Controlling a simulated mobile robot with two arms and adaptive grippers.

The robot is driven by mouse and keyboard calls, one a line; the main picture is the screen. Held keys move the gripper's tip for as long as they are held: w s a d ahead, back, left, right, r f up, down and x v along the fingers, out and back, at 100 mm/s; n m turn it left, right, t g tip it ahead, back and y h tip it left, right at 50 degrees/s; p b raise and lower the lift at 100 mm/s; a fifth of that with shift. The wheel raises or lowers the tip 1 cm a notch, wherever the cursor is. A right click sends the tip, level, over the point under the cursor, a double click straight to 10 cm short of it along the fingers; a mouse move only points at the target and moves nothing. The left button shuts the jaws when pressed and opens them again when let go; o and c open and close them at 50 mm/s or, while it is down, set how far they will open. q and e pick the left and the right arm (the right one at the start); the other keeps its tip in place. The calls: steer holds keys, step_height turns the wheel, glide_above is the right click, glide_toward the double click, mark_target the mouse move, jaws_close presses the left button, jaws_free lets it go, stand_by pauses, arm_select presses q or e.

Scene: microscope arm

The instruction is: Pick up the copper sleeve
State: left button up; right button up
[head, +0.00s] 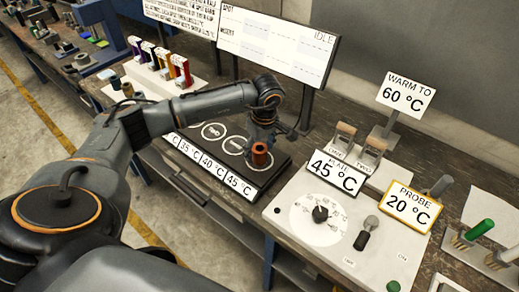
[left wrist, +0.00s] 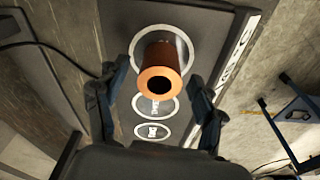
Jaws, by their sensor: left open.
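The copper sleeve (head: 261,156) is a short orange-brown hollow cylinder. It stands upright on the rightmost ringed spot of the dark plate (head: 200,150), which has temperature labels along its front edge. In the left wrist view the sleeve (left wrist: 161,70) shows its open top with a dark bore. My left gripper (head: 268,135) is just above and behind the sleeve in the head view. In the left wrist view its two fingers (left wrist: 157,90) are spread, one on each side of the sleeve, with gaps visible. My right gripper is not in view.
A white dial panel (head: 290,215) with a "45 °C" sign (head: 337,177) stands right of the plate. A "PROBE 20 °C" sign (head: 411,207) and a "WARM TO 60 °C" sign (head: 405,95) are farther right. A rack of coloured items (head: 160,65) stands at the back left.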

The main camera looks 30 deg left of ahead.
arm_select(q)
steer(key=shift+f, duration=0.3)
steer(key=c, duration=1.3)
steer(key=shift+r, duration=0.1)
jaws_close()
steer(key=shift+w, duration=0.1)
